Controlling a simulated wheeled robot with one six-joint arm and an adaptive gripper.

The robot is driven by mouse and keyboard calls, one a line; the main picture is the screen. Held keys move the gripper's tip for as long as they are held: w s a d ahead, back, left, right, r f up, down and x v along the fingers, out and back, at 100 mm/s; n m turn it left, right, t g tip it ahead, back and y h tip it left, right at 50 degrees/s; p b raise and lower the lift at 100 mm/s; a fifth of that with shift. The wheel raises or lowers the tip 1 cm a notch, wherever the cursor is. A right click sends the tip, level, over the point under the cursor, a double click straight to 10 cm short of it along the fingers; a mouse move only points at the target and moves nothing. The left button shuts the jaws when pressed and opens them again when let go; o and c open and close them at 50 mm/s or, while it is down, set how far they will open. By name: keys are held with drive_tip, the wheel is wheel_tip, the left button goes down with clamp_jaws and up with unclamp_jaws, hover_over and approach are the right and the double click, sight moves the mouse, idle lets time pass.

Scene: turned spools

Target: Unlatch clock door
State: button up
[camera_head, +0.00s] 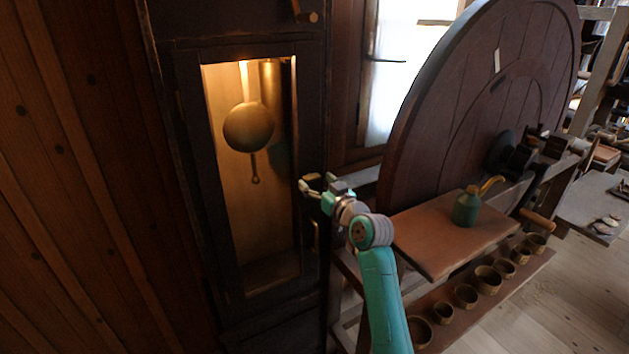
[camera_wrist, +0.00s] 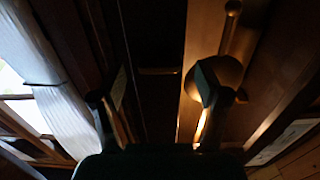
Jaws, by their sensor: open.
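The clock (camera_head: 187,150) is a tall dark wooden case with a glazed door (camera_head: 220,278). Behind the glass hang a lit brass pendulum (camera_head: 248,127) and a weight. My gripper (camera_head: 314,183) is open and empty at the door's right edge, in front of the dark frame. In the wrist view my gripper's fingers (camera_wrist: 160,97) stand apart. A small pale bar (camera_wrist: 160,71) lies across the dark frame between them; I cannot tell if it is the latch. The pendulum (camera_wrist: 220,75) shows behind the right finger. A slim vertical piece (camera_head: 316,238) shows below my gripper.
A wooden peg (camera_head: 305,16) sticks out high on the case. A large wooden wheel (camera_head: 470,110) stands at right, with a shelf (camera_head: 440,250) bearing a green can (camera_head: 466,207). Several small bowls (camera_head: 488,280) stand below. A window (camera_head: 400,80) is behind. Open floor shows at lower right.

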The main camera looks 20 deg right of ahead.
drive_tip(key=shift+w+a, duration=0.1)
drive_tip(key=shift+w, duration=0.85)
drive_tip(key=c, duration=1.2)
drive_tip(key=shift+o, duration=0.2)
